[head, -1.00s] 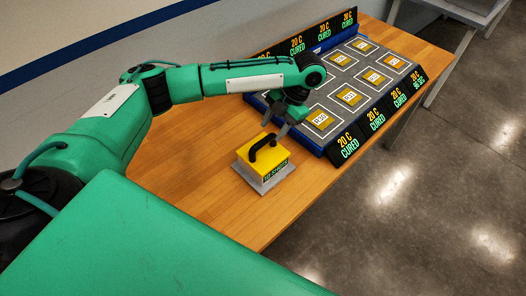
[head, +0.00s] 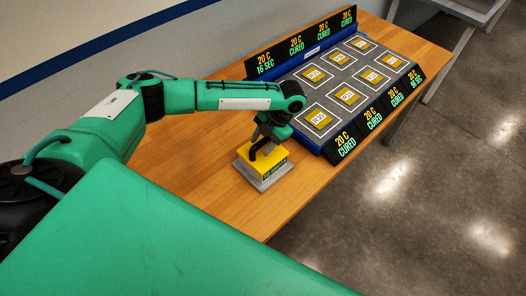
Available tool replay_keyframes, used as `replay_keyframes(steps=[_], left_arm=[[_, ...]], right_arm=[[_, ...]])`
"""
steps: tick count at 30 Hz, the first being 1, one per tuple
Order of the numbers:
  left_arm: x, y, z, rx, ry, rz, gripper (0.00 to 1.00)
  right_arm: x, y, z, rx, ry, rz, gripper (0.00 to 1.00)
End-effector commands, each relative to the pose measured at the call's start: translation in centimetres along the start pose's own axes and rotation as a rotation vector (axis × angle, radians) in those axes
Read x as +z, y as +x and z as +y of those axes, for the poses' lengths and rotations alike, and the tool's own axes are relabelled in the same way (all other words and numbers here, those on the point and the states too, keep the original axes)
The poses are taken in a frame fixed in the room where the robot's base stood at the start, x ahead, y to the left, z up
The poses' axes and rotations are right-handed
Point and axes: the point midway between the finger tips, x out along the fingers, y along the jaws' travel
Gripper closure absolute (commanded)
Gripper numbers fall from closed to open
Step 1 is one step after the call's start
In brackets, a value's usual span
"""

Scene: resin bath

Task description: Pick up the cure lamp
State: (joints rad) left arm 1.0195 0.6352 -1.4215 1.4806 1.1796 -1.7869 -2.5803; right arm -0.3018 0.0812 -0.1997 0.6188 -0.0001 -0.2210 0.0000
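The cure lamp (head: 262,163) is a yellow block with a black arched handle on a grey base. It stands upright on the wooden table, left of the blue-framed board. My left gripper (head: 264,140) points down at the lamp's handle, its fingers right at the handle's top. The dark fingers and dark handle overlap, so I cannot tell whether they are closed on it. The lamp's base appears to rest on the table. My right gripper is not in view.
The grey board (head: 333,102) in a blue frame holds several gold labelled squares in white outlines. Display panels line its back and front; the back-left panel (head: 265,64) reads 20 C, 16 SEC. Wooden table (head: 205,190) is clear left of the lamp. The table's front edge is close.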

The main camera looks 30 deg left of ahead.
Motion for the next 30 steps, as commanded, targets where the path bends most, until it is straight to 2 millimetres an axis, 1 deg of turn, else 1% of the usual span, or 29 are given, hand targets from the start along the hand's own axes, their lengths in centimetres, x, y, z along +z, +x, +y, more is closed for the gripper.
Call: replay_keyframes(steps=[1, 5, 6, 7, 17, 30], left_arm=[[0.01, -0.02, 0.0, 0.0, 0.0, 0.0, 0.65], [0.0, -0.03, -0.01, 0.0, 0.0, 0.0, 0.9], [0.0, -0.04, -0.01, 0.0, 0.0, 0.0, 0.98], [0.0, -0.04, -0.01, 0.0, 0.0, 0.0, 1.0], [0.0, -0.08, 0.0, 0.0, 0.0, 0.0, 1.0], [0.01, -0.13, 0.02, 0.0, 0.0, -0.001, 1.0]], right_arm=[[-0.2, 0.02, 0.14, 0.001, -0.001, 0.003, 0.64], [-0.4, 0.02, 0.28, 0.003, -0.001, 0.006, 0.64], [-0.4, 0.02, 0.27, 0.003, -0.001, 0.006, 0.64], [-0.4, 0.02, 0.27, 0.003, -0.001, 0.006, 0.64], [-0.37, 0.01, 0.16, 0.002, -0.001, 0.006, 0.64], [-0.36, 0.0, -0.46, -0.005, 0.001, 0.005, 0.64]])
